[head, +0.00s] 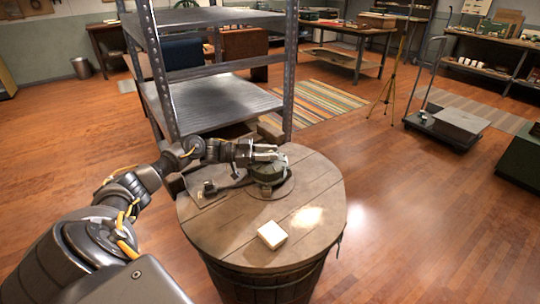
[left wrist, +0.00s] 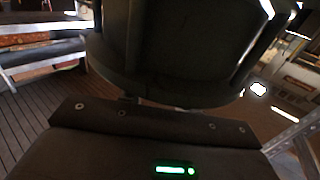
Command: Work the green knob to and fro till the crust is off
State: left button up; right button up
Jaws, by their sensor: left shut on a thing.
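The dark green knob (head: 267,175) sits on a round plate on top of a wooden barrel (head: 235,235). My left gripper (head: 267,156) reaches in from the left and is shut on the knob at its top. The fingers cover part of the knob. In the left wrist view a large dark rounded shape fills the upper middle, too dark to tell its colour, and no fingertips show clearly. I cannot make out any crust on the knob. My right gripper is in neither view.
A small cream block (head: 271,235) lies on the barrel top near its front. A small dark metal fitting (head: 210,187) stands at the left of the top. A metal shelf rack (head: 215,105) stands close behind the barrel.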

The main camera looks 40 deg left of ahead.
pick_arm(q)
jog(key=o, duration=1)
jog(key=shift+s, duration=0.1)
jog(key=shift+c, duration=0.2)
jog(key=v, duration=1.1)
jog(key=shift+b, duration=0.45)
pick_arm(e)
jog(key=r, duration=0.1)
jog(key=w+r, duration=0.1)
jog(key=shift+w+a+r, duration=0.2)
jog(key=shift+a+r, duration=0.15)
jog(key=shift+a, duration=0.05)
